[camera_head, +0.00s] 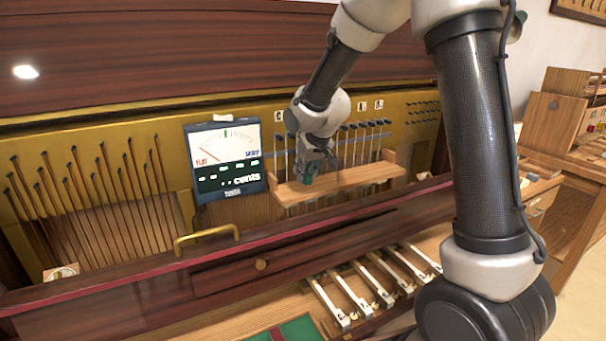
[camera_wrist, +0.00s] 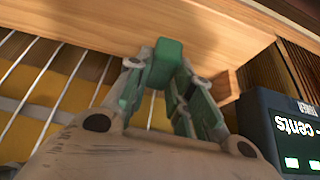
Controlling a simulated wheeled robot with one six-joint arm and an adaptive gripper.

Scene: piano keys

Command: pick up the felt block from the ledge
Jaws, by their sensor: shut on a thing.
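The felt block (camera_wrist: 164,62) is green and sits between the fingertips of my gripper (camera_wrist: 160,75) in the wrist view. My gripper is shut on it. In the head view my gripper (camera_head: 308,178) is at the wooden ledge (camera_head: 355,178), near its left part. The block is small and dark there, mostly hidden by the fingers. The ledge also shows across the top of the wrist view (camera_wrist: 90,22). I cannot tell whether the block still touches the ledge.
A tuner with a dial (camera_head: 226,160) stands just left of the ledge, and at the right in the wrist view (camera_wrist: 285,125). Strings run behind the ledge. A dark red rail (camera_head: 130,278) with a brass handle (camera_head: 207,236) lies in front. Several keys (camera_head: 370,285) lie below.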

